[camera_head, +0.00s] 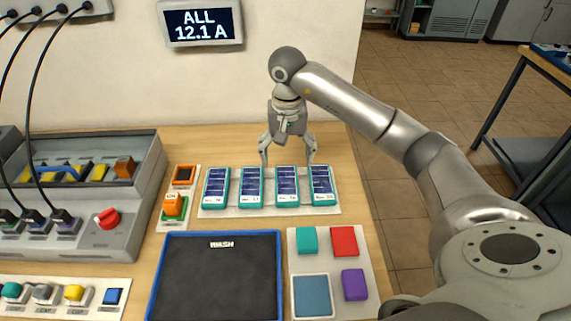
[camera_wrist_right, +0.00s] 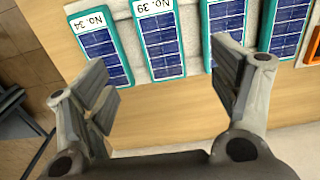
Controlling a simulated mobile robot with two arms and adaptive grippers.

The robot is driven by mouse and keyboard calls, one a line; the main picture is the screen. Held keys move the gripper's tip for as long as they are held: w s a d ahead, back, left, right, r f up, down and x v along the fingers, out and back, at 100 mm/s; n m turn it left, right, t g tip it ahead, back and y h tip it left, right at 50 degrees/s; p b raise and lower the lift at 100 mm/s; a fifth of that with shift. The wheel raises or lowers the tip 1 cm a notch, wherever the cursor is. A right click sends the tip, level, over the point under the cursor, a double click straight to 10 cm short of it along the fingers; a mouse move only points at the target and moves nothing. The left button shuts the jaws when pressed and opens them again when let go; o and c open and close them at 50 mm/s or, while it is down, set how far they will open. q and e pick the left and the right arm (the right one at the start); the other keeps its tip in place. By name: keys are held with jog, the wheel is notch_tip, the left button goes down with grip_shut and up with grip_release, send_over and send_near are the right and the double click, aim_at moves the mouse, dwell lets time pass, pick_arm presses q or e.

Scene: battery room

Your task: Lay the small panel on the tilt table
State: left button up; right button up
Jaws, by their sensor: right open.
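Several small blue solar panels in teal frames stand side by side on a pale strip (camera_head: 330,212) on the bench. The rightmost panel (camera_head: 321,184) reads No. 34 in the right wrist view (camera_wrist_right: 99,44); its neighbour (camera_head: 287,185) reads No. 39 there (camera_wrist_right: 158,38). My right gripper (camera_head: 287,160) is open and empty, just behind the strip's right half. Its fingers straddle the No. 39 panel in the right wrist view (camera_wrist_right: 168,82), without visible contact. I cannot tell which item is the tilt table. My left gripper is not in view.
A black mat with a blue rim (camera_head: 214,233) lies in front of the panels. Right of it, a pale tray (camera_head: 329,263) holds coloured blocks. A grey console (camera_head: 140,190) with cables and a red knob (camera_head: 107,218) stands left. Bare wood shows behind the strip.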

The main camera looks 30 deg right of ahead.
aim_at(287, 184)
notch_tip(287, 184, down, 4)
jog(key=shift+r+p, duration=0.1)
jog(key=shift+p, duration=0.45)
jog(key=shift+f, duration=0.7)
notch_tip(287, 184, down, 4)
jog(key=shift+w+f+p, duration=0.1)
jog(key=shift+p, duration=1.1)
jog(key=shift+d+f, duration=0.1)
jog(key=shift+f, duration=0.45)
jog(key=shift+c, duration=0.9)
jog(key=shift+w, duration=0.1)
jog(key=c, duration=1.1)
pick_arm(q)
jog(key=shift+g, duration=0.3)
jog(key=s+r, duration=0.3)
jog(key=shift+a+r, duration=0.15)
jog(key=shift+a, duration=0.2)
pick_arm(e)
jog(key=shift+r, duration=0.15)
